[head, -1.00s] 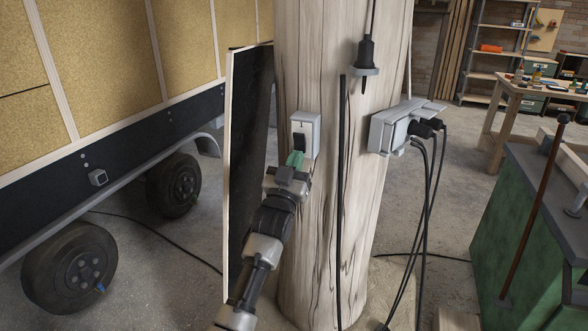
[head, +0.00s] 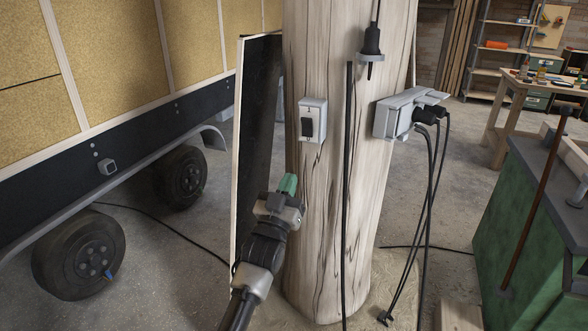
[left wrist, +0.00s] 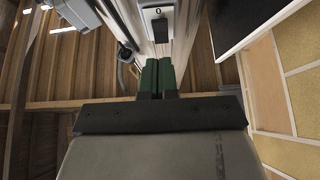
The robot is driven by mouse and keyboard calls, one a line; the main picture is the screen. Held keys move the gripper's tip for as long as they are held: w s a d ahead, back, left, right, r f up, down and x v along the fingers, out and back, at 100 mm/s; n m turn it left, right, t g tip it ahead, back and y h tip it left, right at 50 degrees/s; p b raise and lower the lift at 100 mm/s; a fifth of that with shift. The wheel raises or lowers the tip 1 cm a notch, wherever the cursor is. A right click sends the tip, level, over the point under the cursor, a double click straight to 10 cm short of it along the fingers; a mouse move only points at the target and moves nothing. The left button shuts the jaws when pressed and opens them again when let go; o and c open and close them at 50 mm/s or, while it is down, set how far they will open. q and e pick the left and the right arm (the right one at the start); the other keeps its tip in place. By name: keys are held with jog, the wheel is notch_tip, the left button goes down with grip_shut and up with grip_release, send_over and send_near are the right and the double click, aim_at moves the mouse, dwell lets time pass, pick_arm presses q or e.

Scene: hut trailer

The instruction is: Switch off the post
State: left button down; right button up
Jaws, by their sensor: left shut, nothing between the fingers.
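The thick pale wooden post (head: 330,220) stands in the middle of the head view. A light grey switch box (head: 319,108) with a dark rocker (head: 307,127) is mounted on its front. I cannot tell for sure which way the rocker is tilted. In the left wrist view, the switch box (left wrist: 146,15) shows a 0 mark above a dark part. My left gripper (head: 288,184) is below the switch, apart from it, with its green fingertips together and empty. The fingertips (left wrist: 157,76) also show side by side in the left wrist view. My right gripper is not visible.
A grey socket box (head: 393,115) with plugged black cables sticks out from the post's right side. A hanging black plug (head: 371,42) is above. A dark panel (head: 258,130) stands left of the post, beside the trailer (head: 110,150). A green cabinet (head: 530,230) stands at right.

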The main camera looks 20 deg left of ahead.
pick_arm(q)
jog(key=shift+v, duration=1.15)
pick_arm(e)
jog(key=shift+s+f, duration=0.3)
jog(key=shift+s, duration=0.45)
pick_arm(q)
jog(key=shift+w+f, duration=0.1)
jog(key=shift+f, duration=0.1)
